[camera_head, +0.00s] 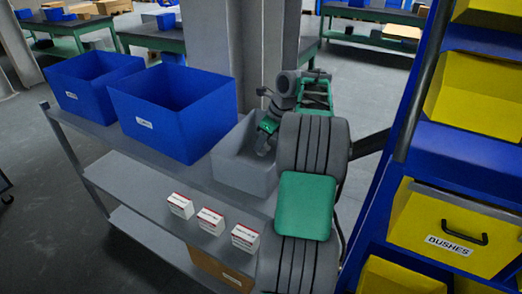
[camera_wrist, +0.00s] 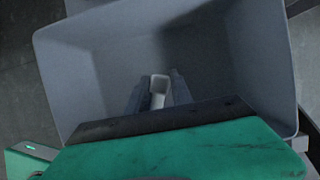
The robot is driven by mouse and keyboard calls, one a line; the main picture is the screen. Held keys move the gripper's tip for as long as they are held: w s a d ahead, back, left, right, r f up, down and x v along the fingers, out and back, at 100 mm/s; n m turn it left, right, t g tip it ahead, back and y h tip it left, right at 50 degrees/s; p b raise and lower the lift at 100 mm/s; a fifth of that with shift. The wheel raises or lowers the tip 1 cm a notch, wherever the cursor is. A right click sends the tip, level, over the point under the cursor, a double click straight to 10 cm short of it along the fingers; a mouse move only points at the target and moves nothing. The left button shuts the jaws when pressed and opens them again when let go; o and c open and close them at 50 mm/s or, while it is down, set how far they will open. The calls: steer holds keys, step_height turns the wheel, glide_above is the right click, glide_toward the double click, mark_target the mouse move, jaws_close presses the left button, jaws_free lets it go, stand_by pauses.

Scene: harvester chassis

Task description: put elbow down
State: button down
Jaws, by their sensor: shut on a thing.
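My gripper (camera_wrist: 158,98) is inside the grey bin (camera_wrist: 75,65), pointing down into it. Its two dark fingers are shut on a small light grey piece, the elbow (camera_wrist: 159,84), which shows between them in the wrist view. In the head view my gripper (camera_head: 264,148) reaches down into the open grey bin (camera_head: 240,178) at the right part of the bench top. The elbow cannot be made out clearly there. Whether it touches the bin floor cannot be told.
Two large blue bins (camera_head: 165,125) (camera_head: 75,92) stand left of the grey bin on the grey bench (camera_head: 140,165). Several small white boxes (camera_head: 210,220) sit in front of it. A blue rack with yellow bins (camera_head: 450,225) stands at the right.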

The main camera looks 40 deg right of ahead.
steer(key=shift+w+f, duration=0.15)
steer(key=shift+f, duration=0.75)
steer(key=shift+w+f, duration=0.1)
steer(key=shift+f, duration=0.8)
steer(key=shift+f, duration=0.2)
steer(key=c, duration=1.1)
jaws_free()
